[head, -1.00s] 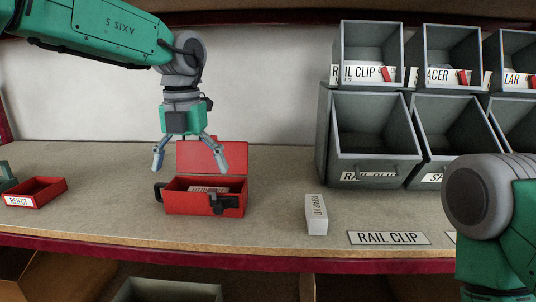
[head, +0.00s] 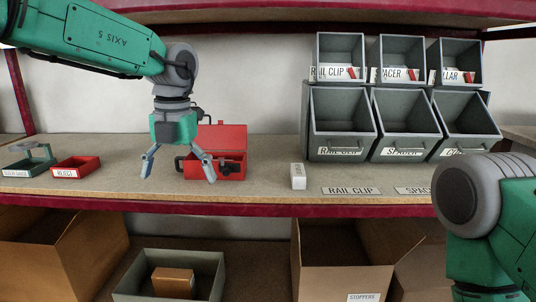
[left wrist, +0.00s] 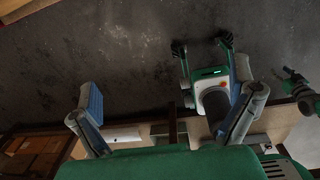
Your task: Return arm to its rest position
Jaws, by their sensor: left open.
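My left gripper (head: 178,172) hangs from the left arm, fingers pointing down and spread, with nothing between them. In the head view it overlaps the left part of an open red box (head: 232,166) with a raised lid. Its fingers (left wrist: 165,120) show wide apart and empty in the left wrist view, over a dark grey floor. My right arm (head: 480,200) comes in at the lower right of the head view; its gripper is outside that view.
The bench (head: 262,188) holds a red REJECT tray (head: 77,168), a white block (head: 298,176) and grey labelled bins (head: 342,124) at the right. Below are a grey crate (head: 210,268) and cardboard boxes (head: 335,268). Bare floor (left wrist: 100,50) shows in the left wrist view.

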